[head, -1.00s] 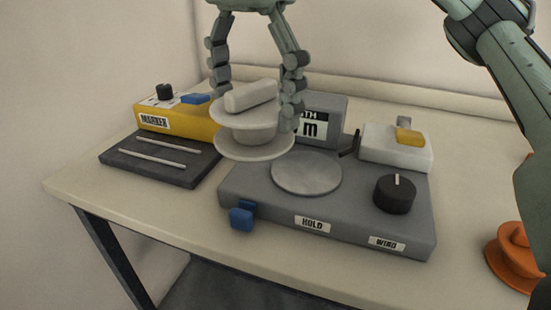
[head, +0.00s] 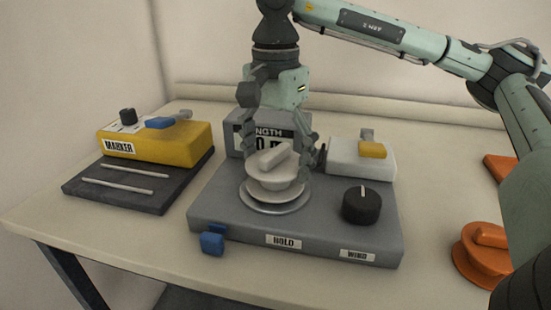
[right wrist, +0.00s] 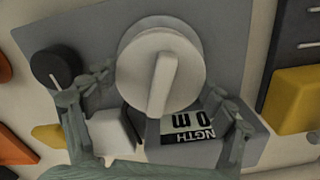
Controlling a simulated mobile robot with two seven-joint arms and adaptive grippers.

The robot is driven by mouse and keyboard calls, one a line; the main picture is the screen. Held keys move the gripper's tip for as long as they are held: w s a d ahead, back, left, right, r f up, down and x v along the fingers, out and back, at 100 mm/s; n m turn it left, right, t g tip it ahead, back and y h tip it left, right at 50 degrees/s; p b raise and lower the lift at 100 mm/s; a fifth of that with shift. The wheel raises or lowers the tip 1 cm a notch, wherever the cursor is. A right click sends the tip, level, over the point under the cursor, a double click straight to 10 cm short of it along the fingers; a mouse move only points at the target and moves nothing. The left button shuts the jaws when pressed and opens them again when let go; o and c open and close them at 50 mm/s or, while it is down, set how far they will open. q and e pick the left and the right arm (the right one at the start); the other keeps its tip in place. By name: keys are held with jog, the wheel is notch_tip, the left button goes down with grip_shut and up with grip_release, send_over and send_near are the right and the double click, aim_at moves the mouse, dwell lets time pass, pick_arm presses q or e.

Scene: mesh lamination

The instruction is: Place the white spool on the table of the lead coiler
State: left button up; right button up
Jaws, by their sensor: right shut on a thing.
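The white spool (head: 275,180), with a bar-shaped handle on top, is upright over the round grey table (head: 275,207) of the lead coiler (head: 225,210). Only the rim of that table shows around the spool's lower part; I cannot tell whether the two touch. My right gripper (head: 281,158) comes down from above and is shut on the spool, with fingers on both sides of it. In the right wrist view the spool (right wrist: 188,72) is seen from above between the fingers (right wrist: 160,98). My left gripper is not in view.
The coiler carries a black knob (head: 361,204), a blue lever (head: 212,242) and a length display (head: 235,137). A yellow marker unit (head: 180,147) stands left on a dark base with two pale rods. An orange spool (head: 482,262) lies at the right. The front table strip is clear.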

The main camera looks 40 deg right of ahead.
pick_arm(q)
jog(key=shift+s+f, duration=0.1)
pick_arm(e)
jog(key=shift+f, duration=0.2)
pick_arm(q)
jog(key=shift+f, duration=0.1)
pick_arm(e)
jog(key=shift+f, duration=0.1)
jog(key=o, duration=1.1)
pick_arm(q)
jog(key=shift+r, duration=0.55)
pick_arm(e)
jog(key=shift+o, duration=0.2)
